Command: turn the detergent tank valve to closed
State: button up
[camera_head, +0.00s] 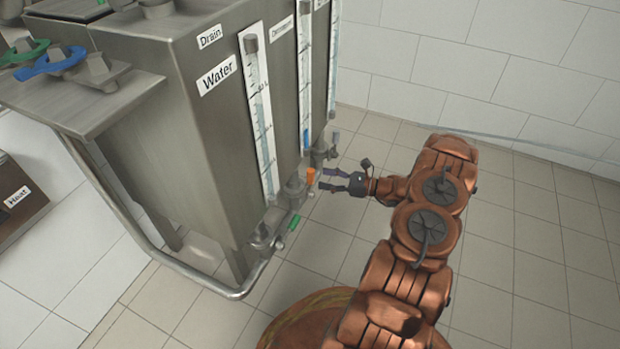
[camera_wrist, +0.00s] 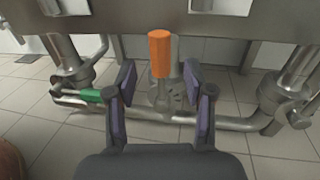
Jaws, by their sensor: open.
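The steel tank carries a small label, hard to read, that looks like "Detergent" (camera_head: 282,28), above the second sight gauge (camera_head: 304,85). An orange valve handle (camera_head: 311,176) is low on the pipework below that gauge. In the wrist view the orange handle (camera_wrist: 160,54) stands upright on its valve, straight ahead and centred between my fingers. My gripper (camera_head: 322,180) is open and empty, just right of the handle in the head view. In the wrist view both fingers (camera_wrist: 160,77) lie either side of the handle's line, with no contact visible.
A green valve handle (camera_head: 293,222) sits on the pipe at the water gauge's foot; it also shows left in the wrist view (camera_wrist: 91,95). A horizontal pipe (camera_wrist: 222,122) runs below the valves. Tiled floor (camera_head: 540,240) is free to the right.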

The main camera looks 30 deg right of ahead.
aim_at(311, 176)
jog(key=shift+b+x, duration=0.9)
jog(key=shift+x, duration=1.95)
grip_shut()
